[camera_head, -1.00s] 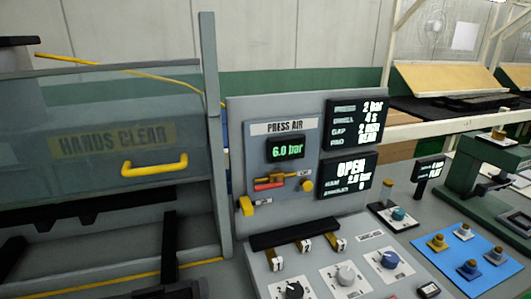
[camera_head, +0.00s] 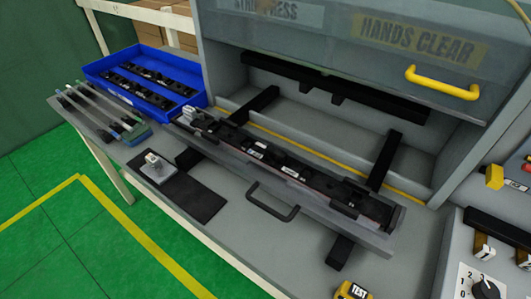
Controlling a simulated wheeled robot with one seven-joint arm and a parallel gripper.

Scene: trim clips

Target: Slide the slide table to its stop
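The slide table (camera_head: 386,240) is a long grey tray with a black handle (camera_head: 273,203) on its front side. It lies on the bench in front of the press opening, on dark rails (camera_head: 385,160) that run back into the press. It carries a long dark trim part (camera_head: 290,172) with several small labelled pieces. The press guard (camera_head: 380,45), marked HANDS CLEAR, is raised above the opening and has a yellow handle (camera_head: 442,83). My gripper is not in view.
A blue bin (camera_head: 146,80) with dark parts stands at the back left, next to a rack of rods (camera_head: 103,112). A small grey block (camera_head: 158,168) stands on a black mat (camera_head: 190,196). A control panel (camera_head: 480,270) is at the right. Green floor lies front left.

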